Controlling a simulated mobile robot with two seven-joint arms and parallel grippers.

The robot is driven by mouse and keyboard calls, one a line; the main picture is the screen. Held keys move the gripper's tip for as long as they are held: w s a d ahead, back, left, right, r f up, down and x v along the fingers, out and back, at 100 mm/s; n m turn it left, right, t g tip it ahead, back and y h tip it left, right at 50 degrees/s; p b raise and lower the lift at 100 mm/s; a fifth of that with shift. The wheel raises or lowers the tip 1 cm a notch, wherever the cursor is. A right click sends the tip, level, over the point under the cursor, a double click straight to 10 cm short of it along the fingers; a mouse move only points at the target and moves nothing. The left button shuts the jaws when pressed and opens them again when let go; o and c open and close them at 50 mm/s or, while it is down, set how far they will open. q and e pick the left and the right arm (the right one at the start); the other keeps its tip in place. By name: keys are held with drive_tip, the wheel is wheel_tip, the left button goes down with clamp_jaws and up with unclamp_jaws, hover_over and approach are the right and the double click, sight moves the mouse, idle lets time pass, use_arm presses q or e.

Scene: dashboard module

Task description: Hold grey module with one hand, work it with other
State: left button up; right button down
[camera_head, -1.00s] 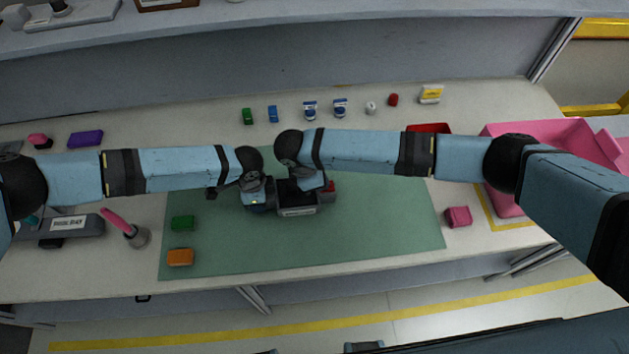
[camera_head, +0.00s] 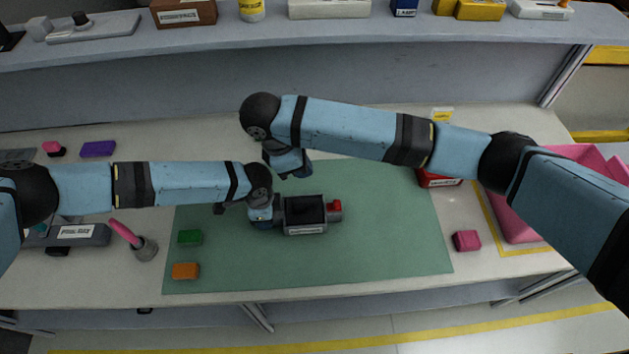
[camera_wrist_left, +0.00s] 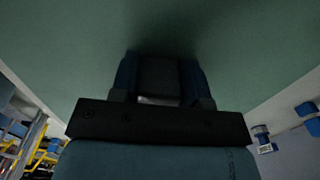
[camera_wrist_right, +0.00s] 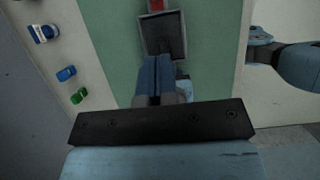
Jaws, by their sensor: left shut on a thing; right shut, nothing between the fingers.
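The grey module (camera_head: 306,229) lies on the green mat (camera_head: 380,250), with a dark recessed top and a red part (camera_head: 335,206) at its right end. My left gripper (camera_head: 268,212) is shut on the module's left end; the left wrist view shows the module's dark end (camera_wrist_left: 158,82) between the fingers. My right gripper (camera_head: 290,170) is shut and empty, above the back of the mat and apart from the module. The right wrist view shows its closed fingers (camera_wrist_right: 158,75) with the module (camera_wrist_right: 163,35) beyond them.
A green block (camera_head: 189,237) and an orange block (camera_head: 186,271) lie on the mat's left side. A pink block (camera_head: 466,240), a red box (camera_head: 437,179) and a pink bin (camera_head: 515,222) stand at right.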

drive_tip(key=v, duration=0.4)
idle(0.3)
use_arm(q)
drive_tip(key=o, duration=1.3)
